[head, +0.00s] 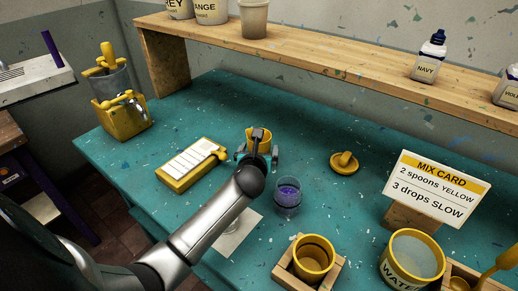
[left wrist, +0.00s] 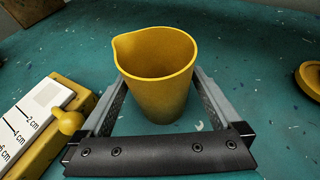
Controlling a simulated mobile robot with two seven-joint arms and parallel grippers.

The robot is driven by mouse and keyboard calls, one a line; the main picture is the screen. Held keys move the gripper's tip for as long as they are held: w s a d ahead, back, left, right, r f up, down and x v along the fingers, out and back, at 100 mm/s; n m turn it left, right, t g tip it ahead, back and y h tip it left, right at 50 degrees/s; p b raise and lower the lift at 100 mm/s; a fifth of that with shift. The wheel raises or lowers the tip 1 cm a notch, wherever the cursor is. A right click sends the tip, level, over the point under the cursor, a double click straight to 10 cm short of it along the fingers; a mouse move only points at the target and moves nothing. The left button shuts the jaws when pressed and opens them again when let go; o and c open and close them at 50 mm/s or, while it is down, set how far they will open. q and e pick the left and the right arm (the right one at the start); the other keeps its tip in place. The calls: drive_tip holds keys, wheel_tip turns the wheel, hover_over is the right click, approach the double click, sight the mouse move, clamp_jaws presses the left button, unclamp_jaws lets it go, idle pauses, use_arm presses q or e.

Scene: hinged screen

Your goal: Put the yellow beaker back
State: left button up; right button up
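The yellow beaker (head: 259,135) stands upright on the teal table, partly hidden behind my left gripper (head: 258,155) in the head view. In the left wrist view the beaker (left wrist: 157,75) shows its open rim, a pouring lip at the left, and looks empty. My left gripper (left wrist: 160,100) has its fingers spread wide, one on each side of the beaker. Whether either finger touches its wall cannot be made out. My right gripper is in neither view.
A clear cup of purple liquid (head: 288,195) stands close to my left arm. A yellow cup in a wooden holder (head: 312,258), a water tub (head: 411,262) and the mix card (head: 437,188) are nearer. A yellow scale block (head: 192,165) lies left; a yellow lid (head: 344,163) lies right.

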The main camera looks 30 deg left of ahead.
use_arm(q)
drive_tip(key=shift+r, duration=0.25)
drive_tip(key=p+v, duration=0.3)
drive_tip(key=v, duration=0.7)
drive_tip(key=shift+s+d, duration=0.2)
drive_tip(key=shift+s+d+r, duration=0.25)
drive_tip(key=shift+s+r, duration=0.05)
drive_tip(key=shift+s, duration=0.3)
